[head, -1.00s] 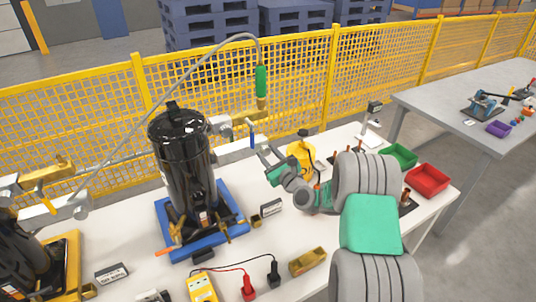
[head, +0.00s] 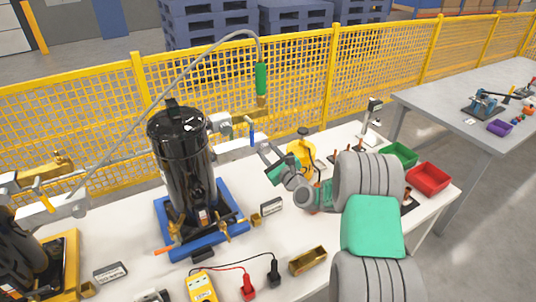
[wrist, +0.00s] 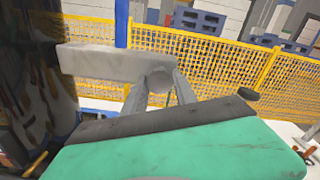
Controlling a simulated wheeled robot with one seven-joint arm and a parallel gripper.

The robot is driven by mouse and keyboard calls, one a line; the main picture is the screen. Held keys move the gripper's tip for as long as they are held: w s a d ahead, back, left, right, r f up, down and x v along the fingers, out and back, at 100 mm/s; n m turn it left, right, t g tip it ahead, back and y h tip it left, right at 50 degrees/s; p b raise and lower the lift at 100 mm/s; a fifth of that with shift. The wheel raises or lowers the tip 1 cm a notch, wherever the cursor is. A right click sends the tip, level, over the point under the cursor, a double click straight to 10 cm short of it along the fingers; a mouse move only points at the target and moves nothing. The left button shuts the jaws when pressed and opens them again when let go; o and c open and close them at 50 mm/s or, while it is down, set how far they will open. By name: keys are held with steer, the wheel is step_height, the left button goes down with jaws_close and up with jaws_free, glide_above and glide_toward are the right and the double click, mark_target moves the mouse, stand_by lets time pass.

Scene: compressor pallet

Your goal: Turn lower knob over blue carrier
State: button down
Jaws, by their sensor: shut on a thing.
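The blue carrier (head: 175,246) stands on the white table and bears a black compressor (head: 180,150). A pale grey bar (head: 236,144) reaches right from beside the compressor, below a blue lever (head: 251,133). My gripper (head: 262,149) is at the right end of this bar. In the wrist view, the two fingers of my gripper (wrist: 160,92) are closed around a round grey knob (wrist: 160,77) at the end of the bar (wrist: 100,62). The fingers partly cover the knob. In the head view I cannot make the knob out apart from the fingers.
A green-handled tool (head: 261,80) hangs from a hose above my gripper. A yellow carrier (head: 68,262) stands at the left. A yellow mesh fence (head: 300,90) runs behind.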

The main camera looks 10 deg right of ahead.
steer(key=n+b, duration=0.3)
steer(key=n, duration=0.1)
steer(key=shift+f+b, duration=0.15)
steer(key=shift+b, duration=0.15)
steer(key=n+b, duration=0.3)
steer(key=shift+n, duration=0.4)
steer(key=n+b, duration=0.3)
steer(key=b, duration=0.1)
steer(key=shift+n, duration=0.3)
steer(key=n+b, duration=0.4)
steer(key=b, duration=0.2)
steer(key=shift+n, duration=0.3)
steer(key=n+b, duration=0.6)
steer(key=b, duration=0.2)
steer(key=n+b, duration=0.3)
steer(key=b, duration=0.1)
steer(key=shift+n, duration=0.4)
steer(key=shift+r+n+b, duration=0.3)
steer(key=shift+n+b, duration=1)
steer(key=shift+b, duration=0.2)
